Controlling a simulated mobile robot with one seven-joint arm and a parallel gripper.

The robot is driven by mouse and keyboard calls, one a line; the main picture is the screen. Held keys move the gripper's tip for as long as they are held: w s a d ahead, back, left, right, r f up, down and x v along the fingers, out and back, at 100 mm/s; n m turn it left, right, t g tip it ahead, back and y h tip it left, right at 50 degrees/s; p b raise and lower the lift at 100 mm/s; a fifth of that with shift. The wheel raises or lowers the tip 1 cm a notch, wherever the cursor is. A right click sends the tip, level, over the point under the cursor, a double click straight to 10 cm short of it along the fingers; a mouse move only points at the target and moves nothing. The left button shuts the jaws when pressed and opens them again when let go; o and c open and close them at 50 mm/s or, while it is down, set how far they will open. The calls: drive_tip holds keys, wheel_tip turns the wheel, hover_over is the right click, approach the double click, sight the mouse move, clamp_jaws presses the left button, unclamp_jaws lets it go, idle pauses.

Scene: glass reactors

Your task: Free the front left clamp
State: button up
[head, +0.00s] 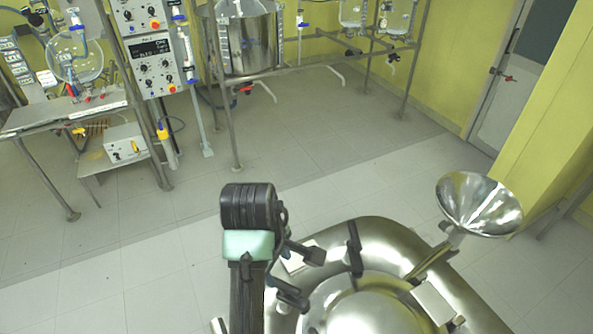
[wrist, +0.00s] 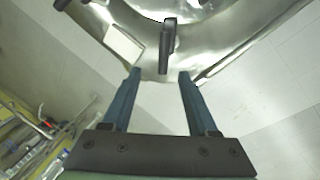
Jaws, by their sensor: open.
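The front left clamp (wrist: 167,42) is a dark bar on the rim of the shiny steel vessel (wrist: 220,48). In the wrist view it stands ahead of my gripper (wrist: 160,75), and its near end lies between the lines of the two fingertips. The fingers are spread and hold nothing. I cannot tell how deep the clamp sits between them. In the head view my gripper reaches from my arm to the vessel's left side, where the dark clamp (head: 292,298) is partly hidden by it. Whether the clamp is fastened is not clear.
Another black clamp (head: 355,248) stands on the vessel's far rim. A pale plate (wrist: 125,46) lies beside the front left clamp. A steel funnel (head: 478,203) rises at the vessel's right. Racks with control boxes (head: 157,60) stand at the back left; the tiled floor between is clear.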

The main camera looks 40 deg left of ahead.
sight(283, 286)
drive_tip(key=x, duration=0.8)
drive_tip(key=p+x, duration=0.1)
drive_tip(key=x, duration=0.3)
drive_tip(key=shift+s+d+f, duration=0.15)
drive_tip(key=shift+s+f, duration=0.15)
drive_tip(key=shift+f, duration=0.1)
clamp_jaws()
